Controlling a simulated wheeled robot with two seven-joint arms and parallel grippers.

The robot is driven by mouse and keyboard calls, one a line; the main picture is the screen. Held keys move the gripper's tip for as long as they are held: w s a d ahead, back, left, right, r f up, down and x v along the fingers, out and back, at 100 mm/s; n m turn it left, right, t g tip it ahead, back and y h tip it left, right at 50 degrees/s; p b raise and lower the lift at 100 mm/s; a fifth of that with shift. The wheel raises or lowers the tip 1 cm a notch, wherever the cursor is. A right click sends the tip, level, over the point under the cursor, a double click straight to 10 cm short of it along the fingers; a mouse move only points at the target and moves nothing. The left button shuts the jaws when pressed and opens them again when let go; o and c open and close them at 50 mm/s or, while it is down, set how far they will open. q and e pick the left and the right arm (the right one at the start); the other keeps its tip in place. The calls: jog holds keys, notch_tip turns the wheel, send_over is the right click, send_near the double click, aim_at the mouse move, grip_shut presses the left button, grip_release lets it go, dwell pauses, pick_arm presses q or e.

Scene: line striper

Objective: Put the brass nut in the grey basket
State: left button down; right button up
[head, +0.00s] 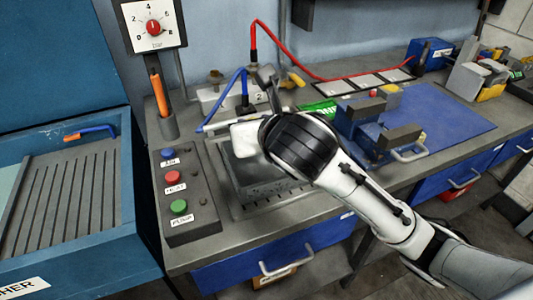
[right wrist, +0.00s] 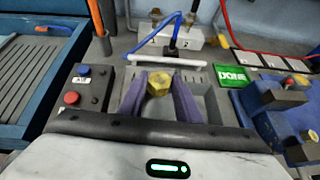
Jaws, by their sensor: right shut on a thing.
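The brass nut (right wrist: 158,84) shows in the right wrist view, between the two purple-grey fingers of my right gripper (right wrist: 160,88). The gripper is shut on it. In the head view the hand hides the nut and the fingertips. A grey open-topped box (head: 272,188), which looks like the grey basket, sits on the bench below and around the hand. Its grey side also shows in the right wrist view (right wrist: 213,101). I cannot tell the nut's height above it. My left gripper is not in view.
A button panel (head: 180,190) stands left of the box, beside a blue washer cabinet (head: 75,245). Behind are a grey block with blue hose (head: 236,84) and a green sign (head: 318,112). A blue fixture (head: 368,125) and a blue mat (head: 450,120) lie to the right.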

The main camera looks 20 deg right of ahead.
notch_tip(320, 180, down, 10)
jog(key=shift+w+r, duration=0.1)
jog(key=shift+r, duration=0.15)
jog(key=shift+f, duration=0.1)
jog(key=shift+f, duration=0.55)
jog(key=o, duration=0.8)
jog(key=shift+r, duration=0.2)
jog(key=shift+r+v, duration=0.15)
jog(key=shift+v, duration=2.95)
jog(key=shift+r+v, duration=0.15)
jog(key=shift+v, duration=2.95)
